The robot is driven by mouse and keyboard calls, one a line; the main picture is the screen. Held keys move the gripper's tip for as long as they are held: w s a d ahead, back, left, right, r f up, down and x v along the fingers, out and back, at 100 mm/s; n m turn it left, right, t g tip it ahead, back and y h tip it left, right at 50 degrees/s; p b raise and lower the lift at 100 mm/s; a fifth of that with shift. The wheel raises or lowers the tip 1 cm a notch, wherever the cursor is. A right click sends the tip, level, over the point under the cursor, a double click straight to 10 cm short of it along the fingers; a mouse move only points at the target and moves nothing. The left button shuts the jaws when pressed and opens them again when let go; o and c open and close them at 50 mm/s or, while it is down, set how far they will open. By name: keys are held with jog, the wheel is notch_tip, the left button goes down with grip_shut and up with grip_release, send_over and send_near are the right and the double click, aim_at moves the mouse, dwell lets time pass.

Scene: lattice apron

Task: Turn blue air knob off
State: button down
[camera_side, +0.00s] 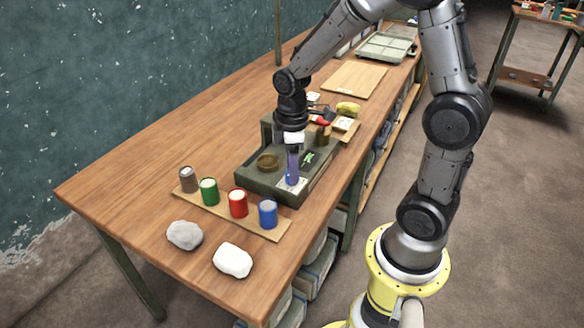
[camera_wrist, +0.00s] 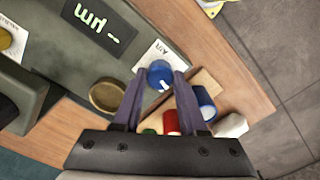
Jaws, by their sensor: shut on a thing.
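The blue air knob (camera_wrist: 159,72) sits on the grey-green panel, beside a white label (camera_wrist: 150,52) marked AIR. A white pointer line shows on the knob's face. My gripper (camera_wrist: 160,80) has its two purple-grey fingers on either side of the knob and is shut on it. In the side view my gripper (camera_side: 293,163) points straight down at the front of the control box (camera_side: 262,188). A little blue of the knob (camera_side: 292,180) shows below the fingertips there.
A round brass-brown dial (camera_wrist: 106,95) and a green-lit display (camera_wrist: 102,22) are on the same panel. Grey, green, red and blue (camera_side: 268,214) cups stand on a wooden strip nearby. Grey (camera_side: 184,235) and white (camera_side: 233,260) lumps lie in front. The table's left side is clear.

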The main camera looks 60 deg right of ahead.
jog(key=m, duration=0.4)
jog(key=shift+m, duration=0.3)
jog(key=m, duration=0.3)
jog(key=shift+m, duration=0.3)
jog(key=m, duration=0.4)
jog(key=shift+r, duration=0.1)
jog(key=shift+m, duration=2.1)
jog(key=shift+c, duration=2.3)
grip_release()
